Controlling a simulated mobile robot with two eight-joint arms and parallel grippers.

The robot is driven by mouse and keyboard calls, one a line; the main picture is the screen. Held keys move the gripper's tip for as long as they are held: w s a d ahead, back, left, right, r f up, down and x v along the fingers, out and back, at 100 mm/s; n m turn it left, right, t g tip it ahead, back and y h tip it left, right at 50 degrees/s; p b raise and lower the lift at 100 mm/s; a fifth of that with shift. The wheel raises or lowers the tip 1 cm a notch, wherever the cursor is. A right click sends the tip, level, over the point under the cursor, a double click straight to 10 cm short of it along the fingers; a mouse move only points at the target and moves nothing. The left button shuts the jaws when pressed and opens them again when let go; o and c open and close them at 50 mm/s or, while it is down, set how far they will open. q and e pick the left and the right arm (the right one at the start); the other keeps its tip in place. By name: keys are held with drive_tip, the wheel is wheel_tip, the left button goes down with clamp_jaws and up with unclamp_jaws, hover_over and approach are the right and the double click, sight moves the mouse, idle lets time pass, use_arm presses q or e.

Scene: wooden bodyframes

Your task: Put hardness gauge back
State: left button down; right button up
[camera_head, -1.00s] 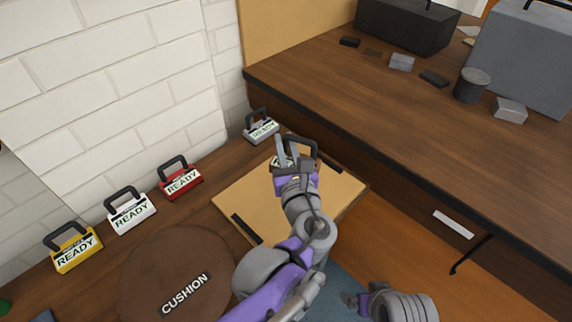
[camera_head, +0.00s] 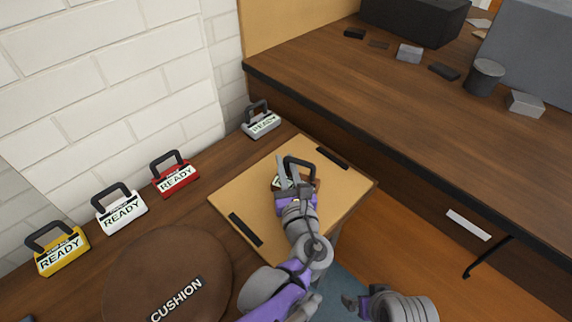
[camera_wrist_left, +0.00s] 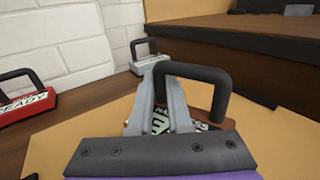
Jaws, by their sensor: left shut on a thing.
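The hardness gauge (camera_head: 315,183) has a dark loop handle, a white label and a brown end. My left gripper (camera_head: 287,170) is shut on it, over the tan board (camera_head: 262,192). I cannot tell whether the gauge touches the board. In the left wrist view the gauge (camera_wrist_left: 216,125) sits beyond the two grey fingers (camera_wrist_left: 160,95), which hide part of its label. My right gripper (camera_head: 358,303) is low in the head view, away from the board, and its jaws are too small to read.
Yellow (camera_head: 62,252), white (camera_head: 121,212), red (camera_head: 176,178) and grey (camera_head: 261,123) handled blocks line the wall. A round brown cushion (camera_head: 165,270) lies left of the board. Two black strips (camera_head: 245,229) mark the board. A raised wooden counter (camera_head: 400,95) bounds the right side.

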use_arm(q)
drive_tip(key=shift+r, duration=0.1)
drive_tip(key=c, duration=0.8)
unclamp_jaws()
drive_tip(key=shift+c, duration=0.2)
drive_tip(key=shift+s, duration=0.3)
drive_tip(key=s, duration=0.3)
drive_tip(key=s+d+p, duration=0.1)
drive_tip(key=s, duration=0.3)
drive_tip(key=s+d, duration=0.1)
drive_tip(key=s, duration=0.3)
drive_tip(key=shift+s+d+p, duration=0.15)
drive_tip(key=shift+p, duration=0.25)
